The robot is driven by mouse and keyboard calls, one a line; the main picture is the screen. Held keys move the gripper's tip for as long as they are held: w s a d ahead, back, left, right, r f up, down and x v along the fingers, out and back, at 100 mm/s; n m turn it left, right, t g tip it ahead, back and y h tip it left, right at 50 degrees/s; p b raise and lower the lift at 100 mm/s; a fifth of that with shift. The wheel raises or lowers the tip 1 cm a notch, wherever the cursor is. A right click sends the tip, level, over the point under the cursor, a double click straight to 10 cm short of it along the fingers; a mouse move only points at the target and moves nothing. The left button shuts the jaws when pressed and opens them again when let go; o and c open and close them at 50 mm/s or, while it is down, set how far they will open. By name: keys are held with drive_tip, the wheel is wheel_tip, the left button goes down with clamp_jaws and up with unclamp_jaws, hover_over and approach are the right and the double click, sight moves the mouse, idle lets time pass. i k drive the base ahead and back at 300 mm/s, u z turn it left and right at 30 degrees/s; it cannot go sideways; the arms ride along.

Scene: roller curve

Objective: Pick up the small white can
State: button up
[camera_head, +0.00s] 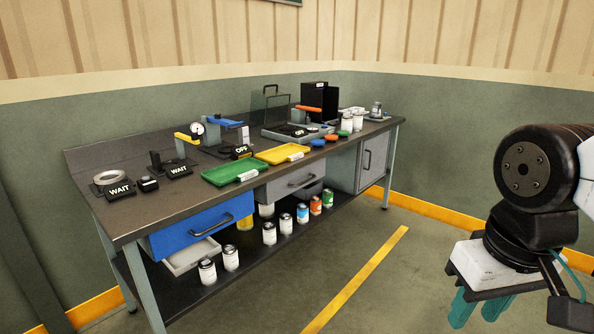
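Several white cans are in view, and I cannot tell which is the small one. On the lower shelf, two white cans (207,271) (231,258) stand at the front left. More white cans (269,233) (286,223) stand further right. On the bench top, two white cans (347,122) (358,120) stand side by side near the back right. A small greyish can (376,109) stands on a plate at the far right end. My gripper (478,308) is at the lower right, away from the bench. Its two teal fingers point down, apart and empty.
The dark workbench (145,215) holds a green tray (232,172), a yellow tray (283,153) and devices marked WAIT and OFF. A blue drawer (200,226) is under its left side. Blue, orange and green cans stand on the lower shelf. Open floor (400,280) lies between bench and gripper.

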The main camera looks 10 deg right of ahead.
sight(358, 124)
drive_tip(key=z, duration=0.8)
drive_tip(key=i, duration=4)
drive_tip(key=u, duration=0.9)
drive_tip(key=i, duration=0.85)
drive_tip(key=u, duration=0.3)
